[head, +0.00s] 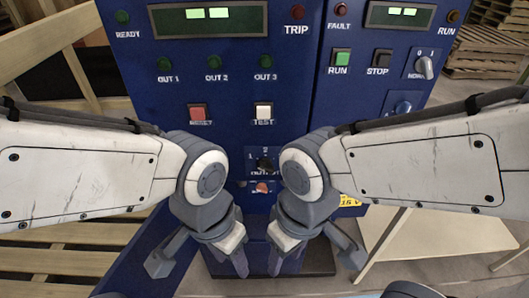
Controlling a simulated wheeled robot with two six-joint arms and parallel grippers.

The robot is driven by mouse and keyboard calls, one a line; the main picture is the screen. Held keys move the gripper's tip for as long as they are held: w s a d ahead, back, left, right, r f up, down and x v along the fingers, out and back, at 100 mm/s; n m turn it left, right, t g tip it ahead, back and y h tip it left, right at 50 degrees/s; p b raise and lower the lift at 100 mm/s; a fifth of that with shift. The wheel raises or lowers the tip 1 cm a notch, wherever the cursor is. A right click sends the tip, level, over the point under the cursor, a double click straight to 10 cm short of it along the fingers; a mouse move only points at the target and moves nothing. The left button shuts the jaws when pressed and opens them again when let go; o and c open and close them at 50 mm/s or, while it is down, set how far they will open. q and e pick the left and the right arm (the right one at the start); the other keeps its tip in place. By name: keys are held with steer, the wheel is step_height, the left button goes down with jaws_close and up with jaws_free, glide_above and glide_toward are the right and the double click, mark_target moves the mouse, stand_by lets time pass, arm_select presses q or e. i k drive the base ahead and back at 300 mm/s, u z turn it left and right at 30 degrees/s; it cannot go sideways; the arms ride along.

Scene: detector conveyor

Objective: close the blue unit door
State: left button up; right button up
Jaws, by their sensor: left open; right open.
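The blue unit (225,70) stands straight ahead with its panel of lamps, buttons and a display facing me. At lower left a blue panel (128,262) slants outward from the unit toward me; it looks like the door standing open, partly hidden by my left gripper. Its hinge and handle cannot be made out. My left gripper (200,263) is open and empty, pointing down in front of the unit's lower part, overlapping the panel in the picture. My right gripper (313,260) is open and empty just to its right. Neither visibly holds anything.
A second blue panel section (357,95) with RUN and STOP buttons adjoins on the right. A pale table (430,235) stands at lower right. Wooden slats (50,260) lie at left, and pallets (488,50) are stacked at the far right. A dark base (315,284) lies below.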

mark_target(128, 276)
steer(key=u, duration=1.65)
steer(key=k, duration=1.6)
steer(key=z, duration=1.3)
steer(key=k, duration=0.4)
steer(key=u, duration=1)
steer(key=i, duration=1.25)
steer(key=z, duration=0.15)
